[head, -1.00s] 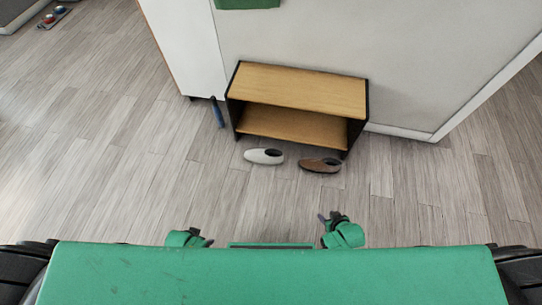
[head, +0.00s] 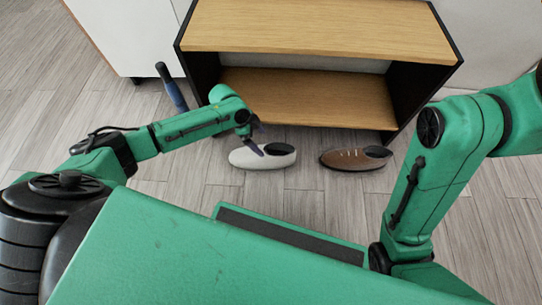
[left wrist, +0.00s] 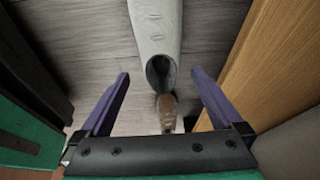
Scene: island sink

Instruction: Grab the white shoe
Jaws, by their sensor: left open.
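The white shoe (head: 255,160) lies on the floor in front of the low wooden shelf, its dark opening toward the right. My left gripper (head: 256,138) is open above the shoe's middle, partly covering it in the head view. In the left wrist view the white shoe (left wrist: 155,28) runs from the top edge down to its opening, between and beyond the two purple fingers of my left gripper (left wrist: 161,74). Nothing is held between them. My right arm shows at the right in the head view, but its gripper is not visible.
A brown shoe (head: 352,158) lies just right of the white one and also shows in the left wrist view (left wrist: 166,112). The wooden shelf (head: 310,30) stands close behind both shoes. A blue bottle-like object (head: 172,88) stands left of the shelf.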

